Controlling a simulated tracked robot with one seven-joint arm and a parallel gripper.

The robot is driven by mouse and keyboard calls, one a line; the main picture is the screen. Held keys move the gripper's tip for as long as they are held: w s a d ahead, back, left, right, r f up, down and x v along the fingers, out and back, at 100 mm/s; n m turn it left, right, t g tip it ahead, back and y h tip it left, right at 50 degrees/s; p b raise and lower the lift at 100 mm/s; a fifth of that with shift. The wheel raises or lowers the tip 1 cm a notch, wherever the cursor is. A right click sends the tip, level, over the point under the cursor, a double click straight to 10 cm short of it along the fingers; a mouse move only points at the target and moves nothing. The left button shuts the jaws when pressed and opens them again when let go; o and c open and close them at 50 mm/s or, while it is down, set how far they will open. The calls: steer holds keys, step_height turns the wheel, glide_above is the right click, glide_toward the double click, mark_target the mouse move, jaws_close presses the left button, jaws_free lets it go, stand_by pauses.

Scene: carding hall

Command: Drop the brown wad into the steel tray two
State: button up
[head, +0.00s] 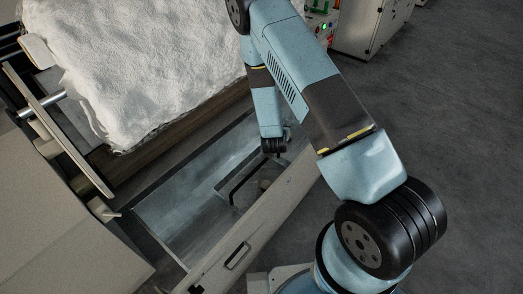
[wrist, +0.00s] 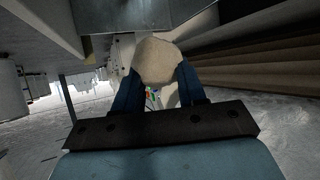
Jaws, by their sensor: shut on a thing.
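The brown wad (wrist: 157,60), a pale tan, rounded lump, sits between the two blue fingers of my gripper (wrist: 157,76) in the wrist view. My gripper is shut on it. In the head view my wrist reaches down over a long steel trough (head: 178,208). The fingers are too small and dark to make out in that view. I see no number marking any tray as two.
A big heap of white fibre (head: 160,65) lies at the upper left, beside the trough. A pale front panel with a handle (head: 238,256) borders the trough. Beige machine housing (head: 50,215) fills the lower left. Grey floor (head: 450,130) is open at right.

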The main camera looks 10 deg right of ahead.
steer(key=s+a+f+m+h, duration=0.1)
steer(key=s+a+f, duration=0.1)
steer(key=a+f, duration=0.2)
steer(key=s+a+f+m+g+h, duration=0.1)
steer(key=a+f, duration=0.4)
steer(key=f, duration=0.6)
steer(key=shift+s+m+g+h, duration=0.3)
steer(key=shift+s+m+h, duration=0.1)
steer(key=shift+m+h, duration=0.25)
steer(key=o, duration=1.1)
steer(key=v, duration=1.3)
steer(key=shift+s+a, duration=0.3)
steer(key=shift+d, duration=0.1)
